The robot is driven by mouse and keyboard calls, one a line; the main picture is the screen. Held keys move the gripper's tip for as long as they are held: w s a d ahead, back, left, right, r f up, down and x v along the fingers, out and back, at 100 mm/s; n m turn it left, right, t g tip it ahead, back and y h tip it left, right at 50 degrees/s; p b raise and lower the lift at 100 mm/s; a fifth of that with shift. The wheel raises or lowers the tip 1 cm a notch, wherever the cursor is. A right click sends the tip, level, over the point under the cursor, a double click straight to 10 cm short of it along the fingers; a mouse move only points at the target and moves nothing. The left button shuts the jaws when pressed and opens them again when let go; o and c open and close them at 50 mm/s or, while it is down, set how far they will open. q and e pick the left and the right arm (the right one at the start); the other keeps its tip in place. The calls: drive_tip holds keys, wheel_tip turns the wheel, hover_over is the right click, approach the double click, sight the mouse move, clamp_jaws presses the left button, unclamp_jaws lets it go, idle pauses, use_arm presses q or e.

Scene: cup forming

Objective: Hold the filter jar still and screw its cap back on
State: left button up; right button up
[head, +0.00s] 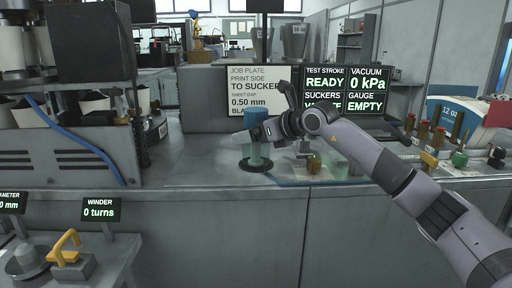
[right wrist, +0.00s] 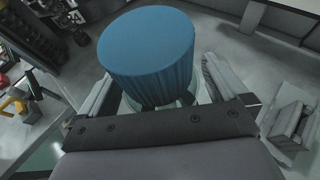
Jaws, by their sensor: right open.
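The filter jar (head: 257,153) is a pale greenish clear cylinder standing upright on a dark round base on the bench. Its blue ribbed cap (head: 256,117) is at the jar's top; I cannot tell whether the threads are engaged. My right gripper (head: 245,137) reaches in from the right, just below the cap's height, and hides part of the jar. In the right wrist view the blue cap (right wrist: 147,50) lies between the open fingers, with a gap visible at the sides. My left gripper is not in view.
A job plate sign (head: 253,91) and display screens (head: 346,90) stand behind the jar. Small valves and fittings (head: 440,140) crowd the bench at right. A grey machine with a blue hose (head: 85,145) stands at left. The bench between it and the jar is clear.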

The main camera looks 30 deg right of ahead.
drive_tip(key=c, duration=1.1)
drive_tip(key=shift+r, duration=0.1)
drive_tip(key=shift+r, duration=0.5)
wheel_tip(320, 180, up, 19)
drive_tip(key=p, duration=0.3)
